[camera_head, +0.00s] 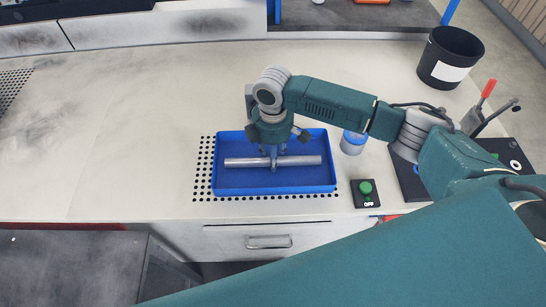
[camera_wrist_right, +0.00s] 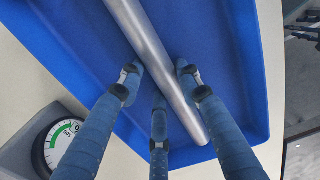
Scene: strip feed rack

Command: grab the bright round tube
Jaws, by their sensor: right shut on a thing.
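The bright round tube (camera_head: 305,160) is a silvery metal bar lying lengthwise across the blue tray (camera_head: 220,184). It also shows in the right wrist view, where the tube (camera_wrist_right: 178,90) runs diagonally between the fingers. My right gripper (camera_head: 273,160) points down over the tube's middle and is shut on it. In the wrist view my right gripper (camera_wrist_right: 160,76) has two fingers on one side and one on the other side of the tube. The fingers hide a short middle part of the tube. I cannot tell whether it touches the tray floor. My left gripper is out of view.
A green push button (camera_head: 365,188) marked OFF sits at the front right. A black bin (camera_head: 441,62) and a red lever (camera_head: 487,90) are farther right. The left worktop is clear.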

